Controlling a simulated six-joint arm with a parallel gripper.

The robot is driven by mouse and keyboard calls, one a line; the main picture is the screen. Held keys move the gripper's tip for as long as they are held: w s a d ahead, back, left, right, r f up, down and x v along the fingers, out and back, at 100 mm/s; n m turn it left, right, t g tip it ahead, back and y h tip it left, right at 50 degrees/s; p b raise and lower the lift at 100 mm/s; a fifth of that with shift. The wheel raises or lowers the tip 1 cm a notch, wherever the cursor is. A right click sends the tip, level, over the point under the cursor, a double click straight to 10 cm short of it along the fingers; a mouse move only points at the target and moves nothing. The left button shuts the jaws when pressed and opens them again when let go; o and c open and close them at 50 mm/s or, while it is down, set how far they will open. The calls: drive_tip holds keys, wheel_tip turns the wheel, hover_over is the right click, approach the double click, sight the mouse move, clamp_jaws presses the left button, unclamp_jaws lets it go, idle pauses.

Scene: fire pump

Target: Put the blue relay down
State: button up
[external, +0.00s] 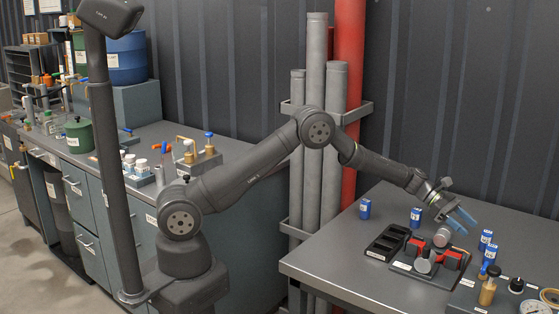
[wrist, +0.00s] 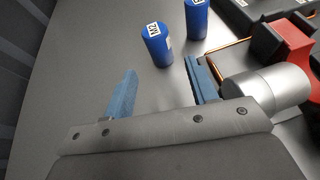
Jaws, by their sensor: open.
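My gripper (external: 460,217) is above the back part of the right table, with its blue fingers apart. In the wrist view my gripper (wrist: 160,85) is open with nothing between the fingers. A blue relay (wrist: 157,45) with a white label on top stands just beyond the fingertips, apart from them. A second blue relay (wrist: 196,18) stands to its right. In the external view, two blue relays (external: 486,239) (external: 490,254) stand close together right of my gripper. Two more blue relays, one at the left (external: 365,208) and one nearer my gripper (external: 416,217), stand apart on the table.
A silver cylinder (wrist: 265,95) is close beside the right finger; red-and-black parts (wrist: 298,40) lie beyond it. A black slotted tray (external: 388,242) is left of the red-and-black fixture (external: 447,259). A brass valve (external: 488,287) and gauge are at front right.

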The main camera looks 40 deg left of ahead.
drive_tip(key=shift+o, duration=0.5)
drive_tip(key=shift+v, duration=1.9)
approach(487, 236)
drive_tip(key=d+f, duration=0.1)
drive_tip(key=w+d+f, duration=0.1)
drive_tip(key=d, duration=0.1)
drive_tip(key=shift+d+f, duration=0.1)
drive_tip(key=shift+f, duration=0.25)
drive_tip(key=shift+x, duration=3.1)
drive_tip(key=shift+w, duration=0.15)
drive_tip(key=c, duration=1.2)
drive_tip(key=shift+r, duration=0.1)
